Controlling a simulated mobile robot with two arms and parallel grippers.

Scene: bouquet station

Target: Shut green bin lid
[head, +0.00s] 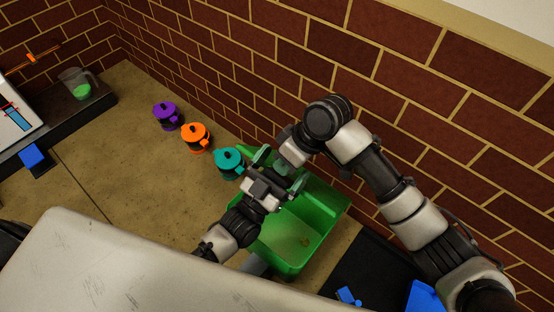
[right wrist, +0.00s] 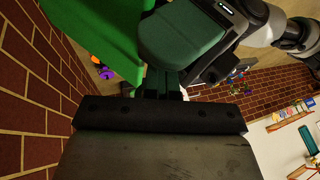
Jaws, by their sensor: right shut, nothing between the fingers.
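The green bin (head: 296,236) stands near the brick wall in the head view, its top open and its inside in sight. A large green panel (right wrist: 100,32), which looks like its raised lid, shows in the right wrist view. The lid is mostly hidden behind my grippers in the head view. My right gripper (head: 284,164) is shut and empty, over the far left part of the bin. My left gripper (head: 281,170) is close against it, with its fingers apart. I cannot tell whether either gripper touches the lid.
Teal (head: 229,163), orange (head: 195,137) and purple (head: 167,116) lidded pots stand in a row left of the bin. A jug with green contents (head: 81,84) is at the far left. The brick wall (head: 420,90) is close behind. The counter (head: 130,160) has bare room left of the pots.

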